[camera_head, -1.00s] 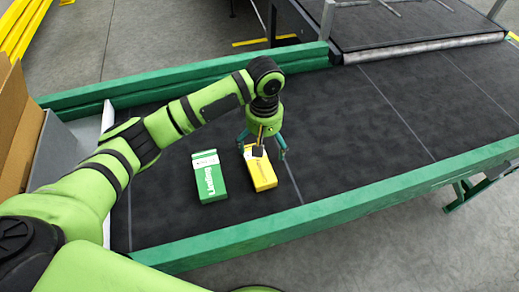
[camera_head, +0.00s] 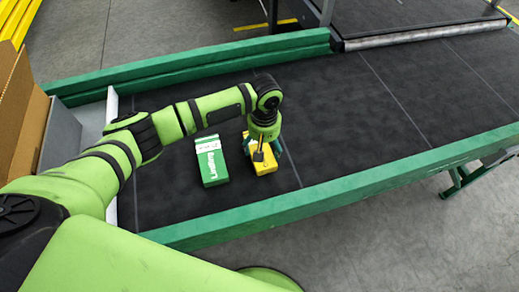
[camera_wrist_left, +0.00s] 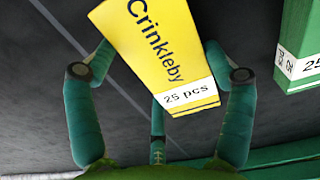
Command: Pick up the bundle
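A yellow bundle (camera_head: 258,167) with a white label lies on the dark belt. My left gripper (camera_head: 264,150) is above it with its fingers spread, and hides part of it in the head view. In the left wrist view the yellow bundle (camera_wrist_left: 160,50) reads "Crinkleby" and "25 pcs". There the open left gripper (camera_wrist_left: 160,62) has fingers on both sides of the bundle and a third finger below its label end. I cannot tell whether any finger touches it. My right gripper is not in view.
A green bundle (camera_head: 210,162) with a white end lies just left of the yellow one; it also shows in the left wrist view (camera_wrist_left: 300,45). Green rails (camera_head: 340,197) edge the belt. A cardboard box (camera_head: 25,115) stands at the left. The belt to the right is clear.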

